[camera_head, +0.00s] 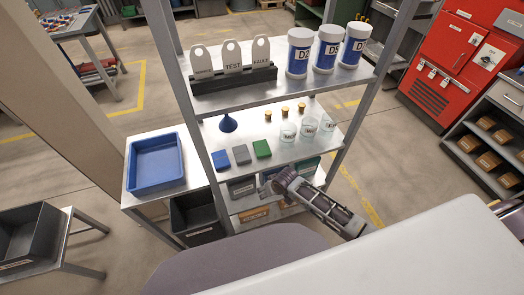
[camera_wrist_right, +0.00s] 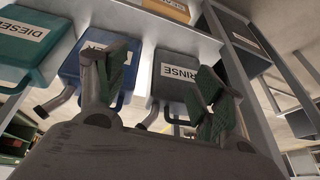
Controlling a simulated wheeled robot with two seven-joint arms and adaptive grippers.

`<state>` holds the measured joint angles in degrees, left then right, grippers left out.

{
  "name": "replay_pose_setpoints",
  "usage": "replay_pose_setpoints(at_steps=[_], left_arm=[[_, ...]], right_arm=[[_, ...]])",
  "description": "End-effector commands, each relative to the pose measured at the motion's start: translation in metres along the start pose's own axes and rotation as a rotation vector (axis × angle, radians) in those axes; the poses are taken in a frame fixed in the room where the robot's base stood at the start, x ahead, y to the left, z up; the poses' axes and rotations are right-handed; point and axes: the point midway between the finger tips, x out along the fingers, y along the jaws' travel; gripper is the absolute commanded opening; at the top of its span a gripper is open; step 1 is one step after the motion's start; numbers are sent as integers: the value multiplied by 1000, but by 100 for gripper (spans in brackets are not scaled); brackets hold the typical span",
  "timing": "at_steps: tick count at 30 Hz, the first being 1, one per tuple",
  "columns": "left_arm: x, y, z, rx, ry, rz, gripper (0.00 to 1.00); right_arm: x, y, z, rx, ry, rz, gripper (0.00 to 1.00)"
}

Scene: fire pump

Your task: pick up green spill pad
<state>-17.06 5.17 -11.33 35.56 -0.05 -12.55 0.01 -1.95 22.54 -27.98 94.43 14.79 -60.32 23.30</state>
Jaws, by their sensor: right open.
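The green spill pad (camera_head: 262,148) lies flat on the middle shelf in the head view, at the right end of a row with a grey pad (camera_head: 241,154) and a blue pad (camera_head: 220,160). My right gripper (camera_head: 273,184) is in front of the shelf rack, lower in the picture than the green pad and apart from it. In the right wrist view its two fingers (camera_wrist_right: 163,85) are spread with nothing between them. That view faces labelled containers, and the green pad does not show there. My left gripper is not in view.
The middle shelf (camera_head: 330,147) also holds a blue funnel (camera_head: 228,124), brass fittings (camera_head: 285,110) and glass beakers (camera_head: 309,126). Below are containers, including one marked RINSE (camera_wrist_right: 178,78) and one marked DIESEL (camera_wrist_right: 30,45). A blue tray (camera_head: 157,163) stands left on a side table.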

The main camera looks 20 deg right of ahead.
Motion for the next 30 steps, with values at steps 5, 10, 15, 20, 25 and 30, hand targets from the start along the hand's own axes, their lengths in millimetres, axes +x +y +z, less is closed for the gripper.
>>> replay_pose_setpoints(at_steps=[5,10,15,20,25,30], left_arm=[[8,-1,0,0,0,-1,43],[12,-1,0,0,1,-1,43],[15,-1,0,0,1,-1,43],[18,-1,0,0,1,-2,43],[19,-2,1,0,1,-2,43],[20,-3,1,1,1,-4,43]], right_arm=[[-42,-27,-26,-18,16,-26,69],[-76,-47,-37,-34,17,-43,69],[-102,-61,-41,-47,17,-54,69],[-121,-69,-46,-54,12,-55,69],[-129,-69,-51,-47,5,-46,69],[-135,-64,-58,-33,-6,-26,69]])
